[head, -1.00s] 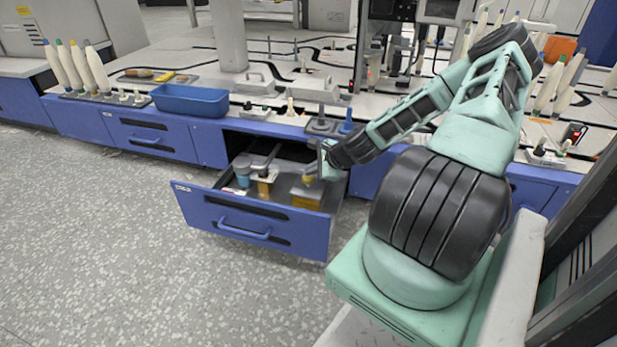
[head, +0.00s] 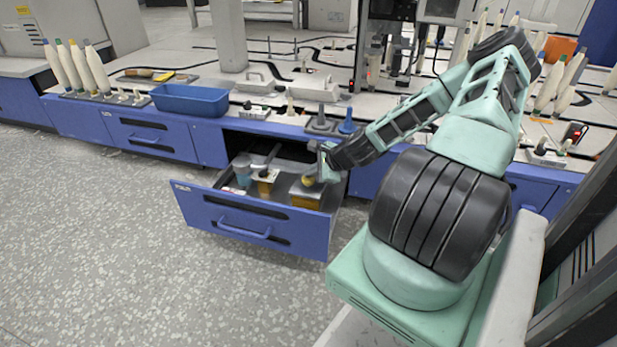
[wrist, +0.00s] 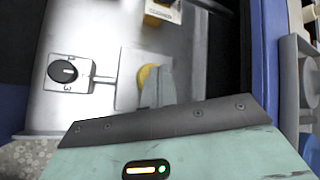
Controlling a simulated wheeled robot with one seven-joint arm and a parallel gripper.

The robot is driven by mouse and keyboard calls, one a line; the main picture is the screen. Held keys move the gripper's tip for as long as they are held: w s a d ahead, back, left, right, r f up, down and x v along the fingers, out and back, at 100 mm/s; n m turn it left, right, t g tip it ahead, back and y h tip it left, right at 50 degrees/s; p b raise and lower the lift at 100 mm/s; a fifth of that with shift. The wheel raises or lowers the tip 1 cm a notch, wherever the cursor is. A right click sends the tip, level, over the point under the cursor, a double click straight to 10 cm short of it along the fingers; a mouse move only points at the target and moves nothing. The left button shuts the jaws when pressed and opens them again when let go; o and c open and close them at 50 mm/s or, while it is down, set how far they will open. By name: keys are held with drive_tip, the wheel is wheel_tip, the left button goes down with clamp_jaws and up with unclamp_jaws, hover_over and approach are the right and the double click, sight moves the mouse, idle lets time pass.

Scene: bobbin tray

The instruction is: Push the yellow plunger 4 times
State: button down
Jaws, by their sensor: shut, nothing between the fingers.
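The yellow plunger (head: 308,181) is a round yellow cap on a pale-topped box with an amber side, inside the open blue drawer (head: 225,218). In the wrist view the plunger (wrist: 146,76) lies on a light square plate (wrist: 127,88), its right part hidden by my fingers. My gripper (head: 312,168) is shut and empty, just beside and over the plunger; its fingers (wrist: 161,88) also show in the wrist view. I cannot tell whether they touch the cap.
A black dial (wrist: 64,71) on a white plate and another yellow block (wrist: 158,14) sit near the plunger. The drawer also holds a blue-grey cup (head: 243,174) and an amber piece (head: 265,187). A blue bin (head: 190,100) stands on the counter above.

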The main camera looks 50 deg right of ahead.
sight(312, 179)
drive_tip(key=shift+f, duration=0.5)
idle(0.3)
drive_tip(key=shift+r, duration=0.1)
drive_tip(key=shift+r+p, duration=1.3)
drive_tip(key=shift+r, duration=0.05)
wheel_tip(312, 179, up, 5)
drive_tip(key=p, duration=0.5)
idle(2.2)
